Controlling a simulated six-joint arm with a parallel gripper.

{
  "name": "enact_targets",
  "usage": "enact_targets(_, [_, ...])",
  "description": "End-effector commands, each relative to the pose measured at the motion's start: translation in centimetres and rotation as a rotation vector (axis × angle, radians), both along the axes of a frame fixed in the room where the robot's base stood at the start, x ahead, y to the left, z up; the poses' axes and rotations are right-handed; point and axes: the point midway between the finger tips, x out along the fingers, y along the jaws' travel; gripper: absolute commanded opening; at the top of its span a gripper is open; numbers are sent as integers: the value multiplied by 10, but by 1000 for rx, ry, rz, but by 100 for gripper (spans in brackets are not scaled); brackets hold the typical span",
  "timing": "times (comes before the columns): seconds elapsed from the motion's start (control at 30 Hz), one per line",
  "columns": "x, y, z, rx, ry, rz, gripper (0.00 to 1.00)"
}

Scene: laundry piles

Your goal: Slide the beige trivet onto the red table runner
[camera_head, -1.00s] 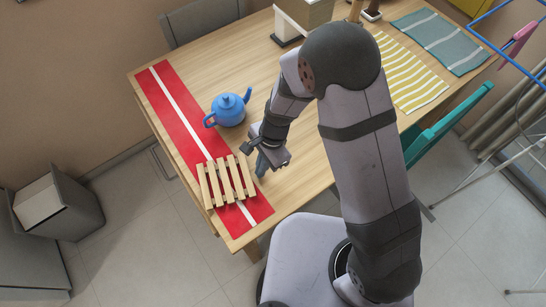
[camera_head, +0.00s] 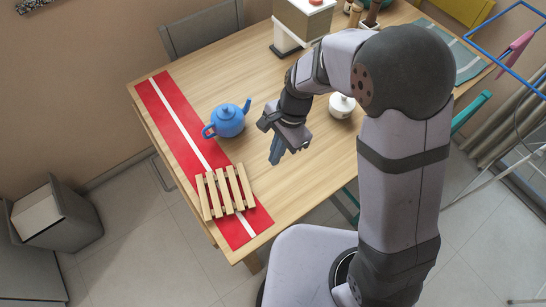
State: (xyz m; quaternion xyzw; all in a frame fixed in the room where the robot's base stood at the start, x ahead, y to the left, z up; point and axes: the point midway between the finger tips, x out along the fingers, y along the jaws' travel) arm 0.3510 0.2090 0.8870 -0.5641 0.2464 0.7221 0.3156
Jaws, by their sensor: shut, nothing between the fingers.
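The beige slatted trivet (camera_head: 226,191) lies on the red table runner (camera_head: 176,124), near the runner's front end. Its slats cover part of the runner's white stripe, and its left edge is close to the runner's left edge and the table edge. My gripper (camera_head: 275,158) is shut and empty. It hangs above the bare wood to the right of the trivet, up and apart from it.
A blue teapot (camera_head: 227,121) stands beside the runner, behind the trivet. A white lidded pot (camera_head: 341,105) stands behind my arm. A dispenser-like box (camera_head: 303,17) stands at the back. The wooden table (camera_head: 275,202) is clear right of the trivet.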

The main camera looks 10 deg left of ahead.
Motion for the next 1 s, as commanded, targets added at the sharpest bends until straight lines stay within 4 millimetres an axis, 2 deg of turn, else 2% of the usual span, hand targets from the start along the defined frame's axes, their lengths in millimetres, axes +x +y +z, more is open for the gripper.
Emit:
enact_targets(0.17, [-1, 1, -1, 0, 0, 2, 0])
enact_targets(0.37, [-11, 16, -23, 2, -4, 54, 0])
enact_targets(0.57, [-34, 57, -58, 27, -43, 184, 0])
enact_targets(0.7, [-48, 100, -72, 71, -116, 312, 0])
enact_targets(0.87, [-53, 145, -68, 109, -255, 502, 0])
enact_targets(0.93, [-48, 164, -56, 120, -352, 637, 0])
enact_targets(0.97, [-41, 173, -44, 119, -418, 728, 0])
enact_targets(1.0, [-27, 174, -22, 100, -486, 826, 0])
